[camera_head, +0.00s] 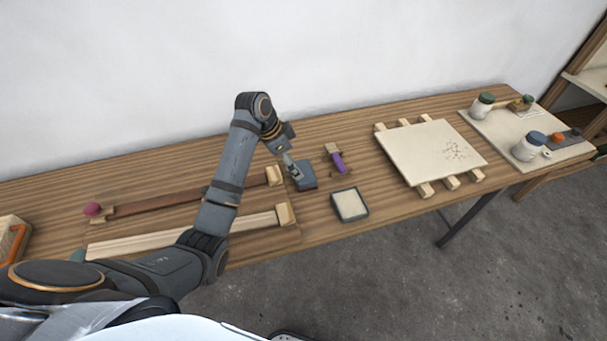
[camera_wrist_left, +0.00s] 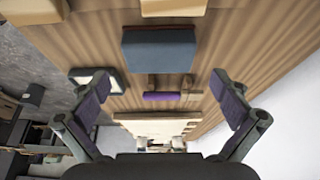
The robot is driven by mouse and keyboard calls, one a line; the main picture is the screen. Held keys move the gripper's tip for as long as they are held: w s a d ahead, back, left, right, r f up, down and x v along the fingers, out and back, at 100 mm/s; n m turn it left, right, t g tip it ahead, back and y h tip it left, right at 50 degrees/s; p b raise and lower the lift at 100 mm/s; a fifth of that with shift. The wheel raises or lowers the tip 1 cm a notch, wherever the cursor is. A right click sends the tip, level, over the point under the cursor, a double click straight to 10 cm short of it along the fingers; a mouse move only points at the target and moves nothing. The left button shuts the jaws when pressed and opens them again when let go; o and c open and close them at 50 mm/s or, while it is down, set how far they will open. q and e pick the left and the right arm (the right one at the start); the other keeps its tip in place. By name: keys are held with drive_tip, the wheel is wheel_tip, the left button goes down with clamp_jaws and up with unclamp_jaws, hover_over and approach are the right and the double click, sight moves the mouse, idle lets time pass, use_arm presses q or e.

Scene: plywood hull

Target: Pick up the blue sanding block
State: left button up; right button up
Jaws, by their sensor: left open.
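The blue sanding block (camera_head: 307,177) lies on the wooden bench, close to the ends of two long wooden pieces. The block appears beyond the fingertips, not gripped. My right gripper is not in view.
A purple-handled tool (camera_head: 338,162) and a dark-rimmed square tray (camera_head: 362,212) lie to the right of the block. Farther right, a pale panel (camera_head: 425,155) rests on wooden strips. Jars (camera_head: 482,106) stand on a board at the far right. A wall runs behind the bench.

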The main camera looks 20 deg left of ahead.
sight(303, 171)
use_arm(q)
drive_tip(key=shift+d+p+x, duration=0.1)
drive_tip(key=shift+p+x, duration=0.2)
drive_tip(key=shift+x, duration=1.35)
drive_tip(key=shift+d+p+x, duration=0.15)
drive_tip(key=shift+p+x, duration=0.1)
drive_tip(key=shift+x, duration=1.45)
drive_tip(key=shift+r, duration=0.15)
drive_tip(key=c, duration=1)
